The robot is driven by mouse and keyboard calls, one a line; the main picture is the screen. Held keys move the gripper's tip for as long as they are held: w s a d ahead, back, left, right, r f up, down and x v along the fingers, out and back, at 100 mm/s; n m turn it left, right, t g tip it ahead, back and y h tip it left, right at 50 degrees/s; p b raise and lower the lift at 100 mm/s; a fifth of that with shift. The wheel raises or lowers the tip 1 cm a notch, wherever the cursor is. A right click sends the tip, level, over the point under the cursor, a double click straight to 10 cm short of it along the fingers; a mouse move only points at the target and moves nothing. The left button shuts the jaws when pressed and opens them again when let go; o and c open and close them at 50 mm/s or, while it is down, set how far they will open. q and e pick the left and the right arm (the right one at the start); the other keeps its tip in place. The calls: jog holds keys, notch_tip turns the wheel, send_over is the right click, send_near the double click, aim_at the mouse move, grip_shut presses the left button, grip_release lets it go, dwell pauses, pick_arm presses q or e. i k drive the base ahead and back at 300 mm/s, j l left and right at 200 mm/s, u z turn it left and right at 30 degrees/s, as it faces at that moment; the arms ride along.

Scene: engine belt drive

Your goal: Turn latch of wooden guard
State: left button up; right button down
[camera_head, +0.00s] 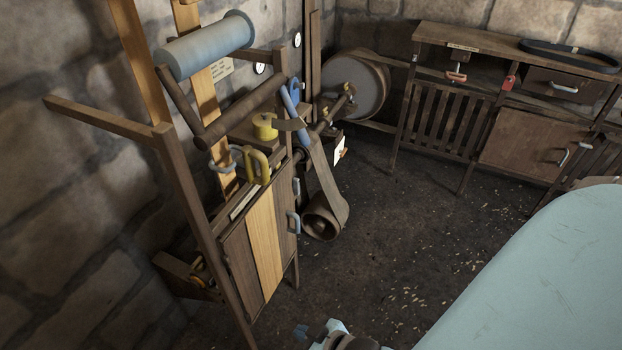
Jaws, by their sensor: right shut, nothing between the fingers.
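A wooden guard (262,245), a panel of dark boards with one pale board, stands in the left middle of the head view in a tall wooden frame. A yellow handle (258,165) sits at its top. Light blue handles (293,222) are on its right side. I cannot tell for sure which fitting is the latch. My right gripper (301,331) shows small at the bottom edge, shut and empty, low in front of the guard and apart from it. My left gripper is not in view.
A belt runs down to a wooden pulley (320,222) right of the guard. A large disc wheel (353,86) stands behind. A blue roller (205,46) sits high on the frame. A wooden cabinet (526,137) stands along the back wall. The dark floor (400,235) between is open.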

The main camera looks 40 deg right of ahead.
aim_at(295, 184)
jog(key=l, duration=0.75)
jog(key=i+l, duration=0.15)
jog(key=l, duration=0.55)
jog(key=l+z, duration=0.1)
jog(key=l, duration=0.65)
jog(key=k+l, duration=0.1)
jog(key=l, duration=0.95)
jog(key=k+l+z, duration=0.1)
jog(key=l, duration=0.9)
jog(key=i+l, duration=0.15)
